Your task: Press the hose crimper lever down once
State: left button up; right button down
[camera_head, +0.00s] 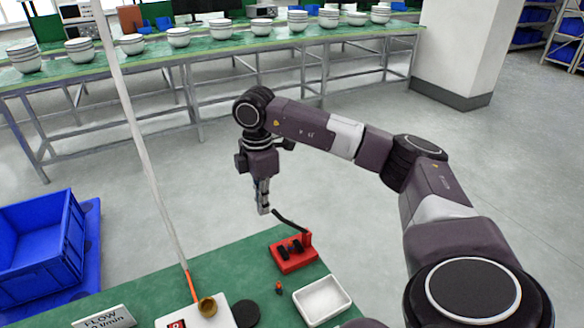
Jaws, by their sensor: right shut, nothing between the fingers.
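The hose crimper (293,253) is a red block with black parts on top, standing at the far edge of the green table (235,265). Its dark lever (290,221) slants up and to the left from an upright red post. My right gripper (264,209) points down and is shut and empty. Its tips are just left of the lever's raised end, close to it; I cannot tell whether they touch. My left gripper is not in view.
A white tray (322,300) and a small orange-red piece (279,287) lie in front of the crimper. A black disc (246,313), a white board with a brass-coloured cup (207,307) and a flow sign (104,318) are to the left. A tall pale pole rises at left.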

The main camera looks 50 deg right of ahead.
notch_tip(320, 180, up, 5)
jog(key=p, duration=0.3)
jog(key=shift+f, duration=0.1)
jog(key=shift+s+f, duration=0.1)
dwell(0.6)
